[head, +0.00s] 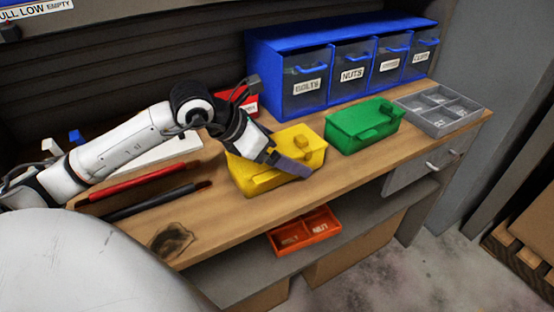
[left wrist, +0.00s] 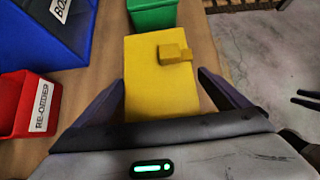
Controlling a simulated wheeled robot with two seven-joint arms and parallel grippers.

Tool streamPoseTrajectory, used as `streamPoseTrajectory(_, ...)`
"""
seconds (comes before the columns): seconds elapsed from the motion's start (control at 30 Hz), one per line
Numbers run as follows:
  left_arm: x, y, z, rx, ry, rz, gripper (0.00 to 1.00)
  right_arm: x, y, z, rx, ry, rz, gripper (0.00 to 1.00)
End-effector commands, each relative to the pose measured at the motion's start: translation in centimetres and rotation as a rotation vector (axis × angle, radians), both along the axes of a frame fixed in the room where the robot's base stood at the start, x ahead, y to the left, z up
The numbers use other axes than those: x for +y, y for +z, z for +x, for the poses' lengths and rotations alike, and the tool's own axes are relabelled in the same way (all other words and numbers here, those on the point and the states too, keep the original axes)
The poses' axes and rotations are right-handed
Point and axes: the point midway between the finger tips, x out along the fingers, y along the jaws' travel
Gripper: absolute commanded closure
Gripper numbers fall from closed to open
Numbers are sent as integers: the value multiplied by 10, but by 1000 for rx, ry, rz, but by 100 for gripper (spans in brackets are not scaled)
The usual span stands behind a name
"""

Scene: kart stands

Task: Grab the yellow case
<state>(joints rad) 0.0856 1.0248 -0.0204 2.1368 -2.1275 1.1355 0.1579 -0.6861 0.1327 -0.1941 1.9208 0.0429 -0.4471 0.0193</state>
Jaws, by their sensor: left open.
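The yellow case (head: 258,178) sits on the wooden workbench, with a small yellow knob on its lid. My left gripper (head: 285,165) is over the case, and in the head view it hides part of the lid. In the left wrist view the yellow case (left wrist: 160,70) lies between the two open fingers of my left gripper (left wrist: 170,95), one finger on each side. I cannot tell whether the fingers touch it.
A green case (head: 362,125) stands right of the yellow one. A blue drawer cabinet (head: 290,42), a red bin (head: 240,100) and a grey divided tray (head: 440,108) are also on the bench (head: 220,215). An orange tray (head: 305,232) is on the lower shelf.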

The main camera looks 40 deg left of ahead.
Motion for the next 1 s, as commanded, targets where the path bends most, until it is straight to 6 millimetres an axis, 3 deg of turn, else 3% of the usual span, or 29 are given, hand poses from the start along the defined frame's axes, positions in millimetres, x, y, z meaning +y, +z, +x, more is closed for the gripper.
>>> streamPoseTrajectory(0.13,-4,-11,12,-1,1,-2,5,-1,2,-1,1,-3,0,69)
streamPoseTrajectory(0.4,-5,-14,13,0,1,1,5,-2,1,0,-1,-4,-1,69)
streamPoseTrajectory(0.73,-5,-14,13,0,1,1,58,-2,1,0,0,-3,-1,69)
streamPoseTrajectory(1.0,-4,-9,14,-5,1,0,58,-2,1,0,0,-2,-2,69)
